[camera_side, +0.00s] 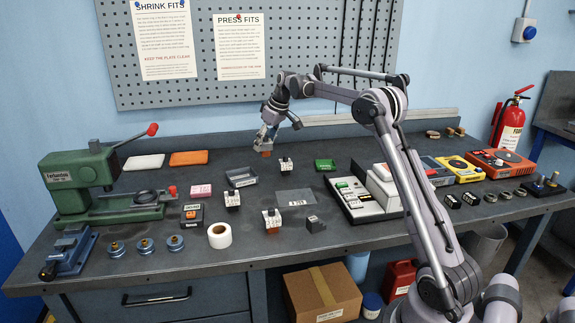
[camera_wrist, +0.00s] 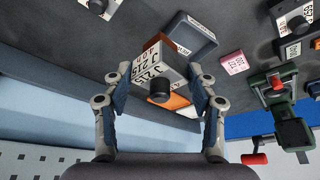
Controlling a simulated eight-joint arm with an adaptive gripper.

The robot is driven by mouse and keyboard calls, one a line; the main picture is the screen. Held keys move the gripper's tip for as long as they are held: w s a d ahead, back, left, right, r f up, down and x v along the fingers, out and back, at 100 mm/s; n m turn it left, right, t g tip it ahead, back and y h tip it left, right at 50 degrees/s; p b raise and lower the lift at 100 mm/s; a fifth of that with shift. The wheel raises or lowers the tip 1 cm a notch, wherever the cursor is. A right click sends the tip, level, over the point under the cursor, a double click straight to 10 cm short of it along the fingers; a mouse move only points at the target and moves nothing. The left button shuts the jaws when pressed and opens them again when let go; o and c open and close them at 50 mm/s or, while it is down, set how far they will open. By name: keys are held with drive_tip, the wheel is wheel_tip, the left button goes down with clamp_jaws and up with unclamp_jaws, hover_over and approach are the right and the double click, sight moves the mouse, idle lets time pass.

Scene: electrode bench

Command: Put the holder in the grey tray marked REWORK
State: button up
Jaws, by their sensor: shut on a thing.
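The holder (camera_wrist: 146,74) is a small pale block with black printed characters, a dark round knob and a copper-brown end. My gripper (camera_wrist: 162,78) is shut on it, one finger on each side. In the side view my gripper (camera_side: 266,137) is at the back middle of the bench, with the holder's brown end (camera_side: 265,149) pointing down; whether it touches the bench I cannot tell. A grey tray (camera_side: 241,183) lies in front of and left of my gripper, its light marking too small to read. It also shows in the wrist view (camera_wrist: 197,35), beyond the holder, apparently empty.
Similar blocks stand nearby: one (camera_side: 286,164) right of the tray, one (camera_side: 233,199) before it, one (camera_side: 272,221) farther forward. A green tray (camera_side: 325,164) and a sectioned box (camera_side: 360,205) are to the right. An orange plate (camera_side: 188,158) and green press (camera_side: 80,185) are left.

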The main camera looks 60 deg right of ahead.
drive_tip(key=w+a+f, duration=0.1)
drive_tip(key=w, duration=0.1)
drive_tip(key=w+a+f, duration=0.4)
drive_tip(key=shift+w+a+f, duration=0.1)
drive_tip(key=shift+w, duration=0.3)
drive_tip(key=shift+f, duration=2)
drive_tip(key=shift+f, duration=0.1)
drive_tip(key=o, duration=1.6)
drive_tip(key=shift+f, duration=0.1)
